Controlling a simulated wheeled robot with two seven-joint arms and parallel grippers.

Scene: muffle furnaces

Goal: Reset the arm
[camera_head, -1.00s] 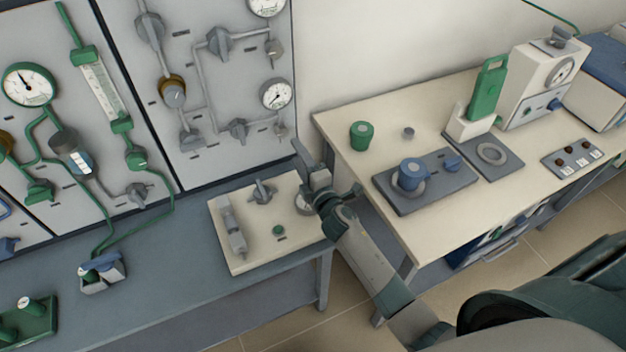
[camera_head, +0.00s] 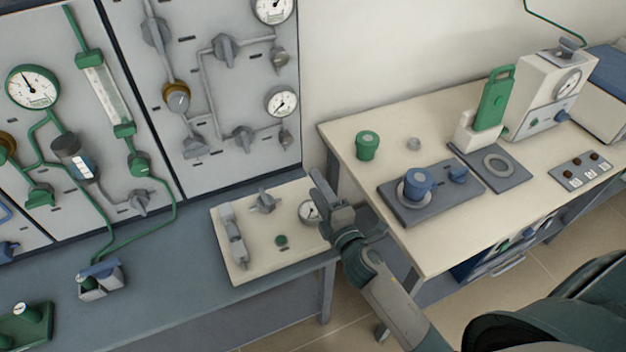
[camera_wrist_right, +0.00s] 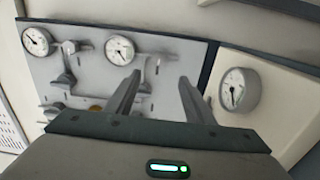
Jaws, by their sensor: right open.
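My right gripper (camera_head: 326,192) is over the right end of the cream panel (camera_head: 250,258) on the blue-grey bench in the head view. Its arm comes in from the lower right. In the right wrist view the two fingers of this gripper (camera_wrist_right: 158,98) stand apart with nothing between them. The wrist camera looks past them to a grey wall panel (camera_wrist_right: 85,75) with gauges and to a nearer gauge (camera_wrist_right: 238,90) on a cream surface at the right. My left gripper is in neither view.
The cream table (camera_head: 440,255) to the right holds a green jar (camera_head: 367,146), a blue cup (camera_head: 417,183) and a white instrument (camera_head: 540,110). A gap separates the bench and table.

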